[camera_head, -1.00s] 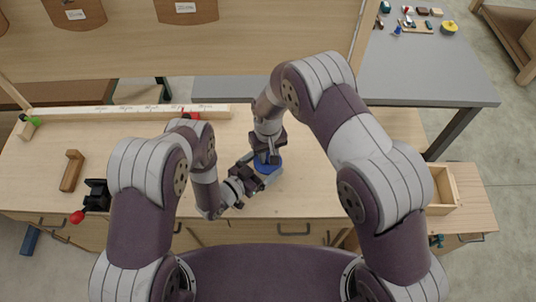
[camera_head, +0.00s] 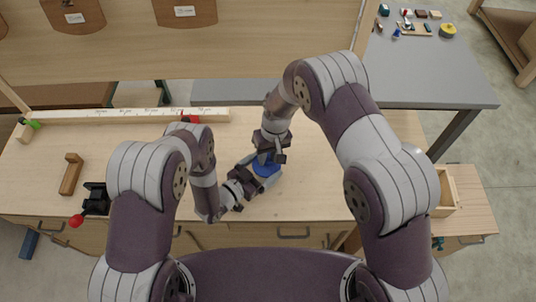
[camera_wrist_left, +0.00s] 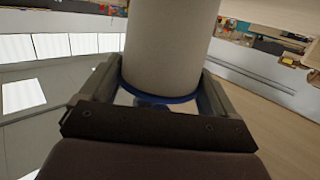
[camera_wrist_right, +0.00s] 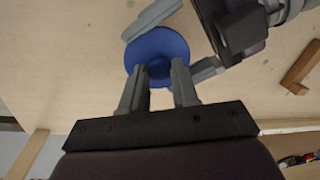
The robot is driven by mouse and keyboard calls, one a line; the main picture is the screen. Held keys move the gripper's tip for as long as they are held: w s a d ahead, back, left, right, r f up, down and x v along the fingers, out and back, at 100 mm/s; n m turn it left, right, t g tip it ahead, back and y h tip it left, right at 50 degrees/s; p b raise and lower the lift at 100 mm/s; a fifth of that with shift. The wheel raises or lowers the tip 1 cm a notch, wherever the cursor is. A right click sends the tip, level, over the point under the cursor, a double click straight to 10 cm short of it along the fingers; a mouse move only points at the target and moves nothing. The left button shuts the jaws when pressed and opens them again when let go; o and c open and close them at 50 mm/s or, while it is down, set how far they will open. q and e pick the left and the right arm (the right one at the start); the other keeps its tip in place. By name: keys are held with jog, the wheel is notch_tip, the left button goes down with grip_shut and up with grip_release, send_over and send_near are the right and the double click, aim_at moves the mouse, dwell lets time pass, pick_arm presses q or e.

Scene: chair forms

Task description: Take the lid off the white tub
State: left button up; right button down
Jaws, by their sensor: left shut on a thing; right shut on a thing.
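The white tub (camera_wrist_left: 172,45) fills the top middle of the left wrist view, between the fingers of my left gripper (camera_wrist_left: 160,88). My left gripper also shows in the head view (camera_head: 250,180), shut on the tub from the left. The blue round lid (camera_head: 267,170) shows in the head view; the tub's white wall is hidden there. In the right wrist view the lid (camera_wrist_right: 157,42) is seen face on, with my right gripper (camera_wrist_right: 158,72) shut on its middle knob. My right gripper also shows in the head view (camera_head: 269,156). I cannot tell whether the lid is apart from the rim.
A long wooden rail (camera_head: 130,115) lies along the bench's back. A wooden block (camera_head: 71,174) and a black clamp with a red knob (camera_head: 96,198) are at the left. An open wooden box (camera_head: 446,190) is at the right. Bare bench (camera_head: 320,180) lies right of the tub.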

aim_at(267, 159)
pick_arm(q)
jog(key=shift+s+d+f, duration=0.15)
pick_arm(e)
jog(key=shift+w+a+r, duration=0.15)
jog(key=shift+a+r, duration=0.15)
jog(key=shift+a, duration=0.05)
jog(key=shift+r+h, duration=0.3)
jog(key=shift+d+r+t+h, duration=0.1)
jog(key=shift+r+t+h, duration=0.05)
jog(key=shift+t+h, duration=0.2)
jog(key=c, duration=1.9)
grip_release()
jog(key=shift+d, duration=0.1)
jog(key=o, duration=0.5)
notch_tip(267, 159, up, 12)
jog(key=shift+f, duration=0.1)
